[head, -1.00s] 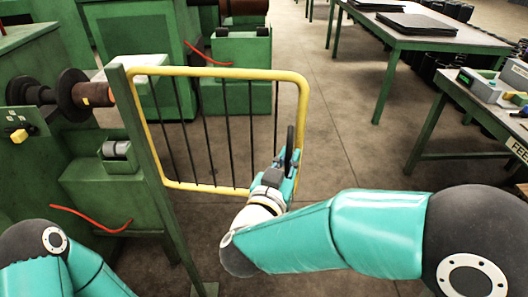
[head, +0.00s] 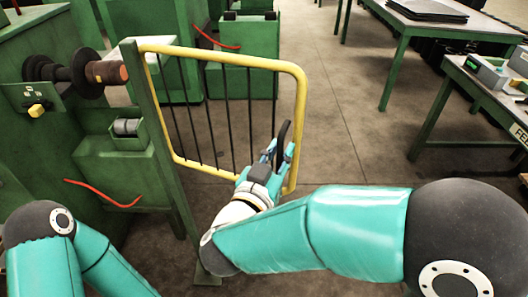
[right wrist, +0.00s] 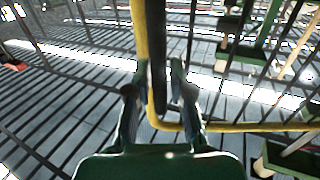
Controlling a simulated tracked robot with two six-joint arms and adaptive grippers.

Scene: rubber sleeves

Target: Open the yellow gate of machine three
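The yellow gate (head: 221,52), a tubular frame with dark vertical bars, hangs on a green post (head: 158,135) beside a green machine (head: 75,110). No machine number is readable. A black upright handle (head: 284,138) is on the gate's free side. My right gripper (head: 278,153) is at this handle.
The machine has a spindle (head: 103,72), a yellow knob (head: 37,108) and a red cable (head: 100,196). Green benches (head: 440,20) stand at the right and back right. The floor (head: 345,130) right of the gate is clear.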

